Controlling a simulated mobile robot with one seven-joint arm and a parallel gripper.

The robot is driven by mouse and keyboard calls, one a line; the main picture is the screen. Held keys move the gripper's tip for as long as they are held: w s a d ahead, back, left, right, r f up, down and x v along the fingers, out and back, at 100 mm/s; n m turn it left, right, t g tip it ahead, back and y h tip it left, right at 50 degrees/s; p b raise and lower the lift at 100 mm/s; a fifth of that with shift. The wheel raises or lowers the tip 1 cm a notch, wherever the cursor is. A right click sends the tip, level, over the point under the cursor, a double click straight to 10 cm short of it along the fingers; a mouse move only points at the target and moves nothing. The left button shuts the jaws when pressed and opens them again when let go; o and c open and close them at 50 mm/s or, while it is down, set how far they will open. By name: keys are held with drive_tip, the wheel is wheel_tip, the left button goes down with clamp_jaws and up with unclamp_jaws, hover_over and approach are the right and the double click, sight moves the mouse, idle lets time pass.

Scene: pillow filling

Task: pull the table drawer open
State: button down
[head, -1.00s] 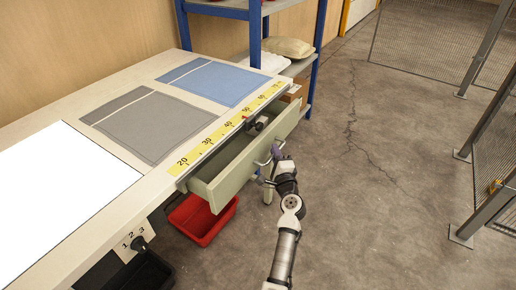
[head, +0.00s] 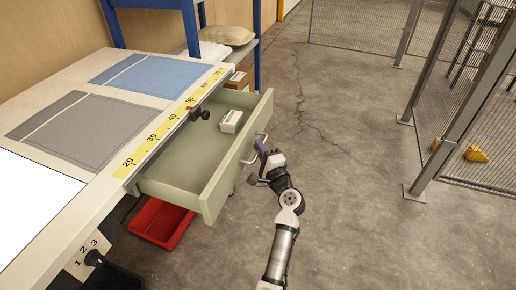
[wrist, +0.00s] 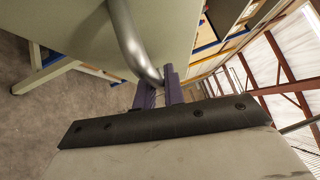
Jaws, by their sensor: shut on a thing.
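The pale green table drawer (head: 208,165) stands well out from the table (head: 75,175) in the head view. Inside it lies a small white and green box (head: 231,121). My gripper (head: 261,149) is at the drawer's front, shut on the metal bar handle (head: 248,158). In the wrist view, the purple fingers (wrist: 160,92) close around the curved end of the handle (wrist: 128,38), and the drawer front (wrist: 70,28) fills the upper left.
A red bin (head: 160,222) sits on the floor below the drawer. A blue-framed shelf (head: 190,25) with a pillow (head: 225,35) stands beyond the table. Wire mesh fencing (head: 470,100) stands at the right. The floor between is clear.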

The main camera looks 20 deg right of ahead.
drive_tip(key=c, duration=1.5)
unclamp_jaws()
drive_tip(key=shift+s, duration=0.1)
drive_tip(key=b+v, duration=0.2)
drive_tip(key=v, duration=1.1)
drive_tip(key=shift+s, duration=0.35)
